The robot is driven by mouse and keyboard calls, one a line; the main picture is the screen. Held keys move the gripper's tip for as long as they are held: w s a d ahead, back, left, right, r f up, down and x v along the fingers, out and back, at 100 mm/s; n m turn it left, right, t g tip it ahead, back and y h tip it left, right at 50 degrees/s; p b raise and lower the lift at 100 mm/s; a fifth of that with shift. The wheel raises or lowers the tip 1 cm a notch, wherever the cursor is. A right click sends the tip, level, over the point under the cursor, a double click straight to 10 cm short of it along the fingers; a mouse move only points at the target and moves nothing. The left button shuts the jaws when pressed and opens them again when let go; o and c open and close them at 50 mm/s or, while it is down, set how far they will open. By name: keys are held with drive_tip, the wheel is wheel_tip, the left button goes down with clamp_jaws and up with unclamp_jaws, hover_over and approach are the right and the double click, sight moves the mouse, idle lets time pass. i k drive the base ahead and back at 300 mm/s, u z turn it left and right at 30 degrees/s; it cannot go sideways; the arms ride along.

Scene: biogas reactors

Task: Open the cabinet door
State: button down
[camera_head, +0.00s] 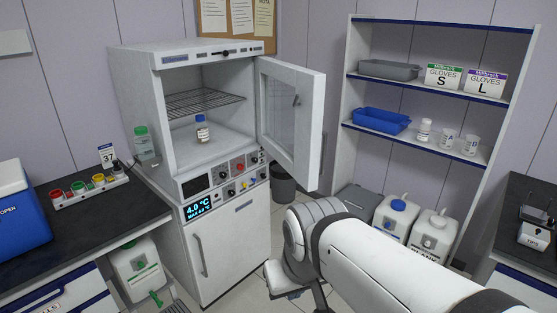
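The white cabinet (150,110) stands left of centre. Its upper door (292,115), with a glass pane, stands wide open, swung out to the right. My gripper's fingers cannot be made out, and I see no contact with either door.
A dark bench with a blue box (20,212) and a rack of coloured caps (90,190) is at left. Shelves with glove boxes (443,77) and a blue tray (381,121) stand at right. White canisters (396,215) and a dark bin (284,186) are on the floor.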

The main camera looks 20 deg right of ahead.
sight(304, 165)
drive_tip(key=u, duration=0.15)
drive_tip(key=i, duration=1)
drive_tip(key=z, duration=0.45)
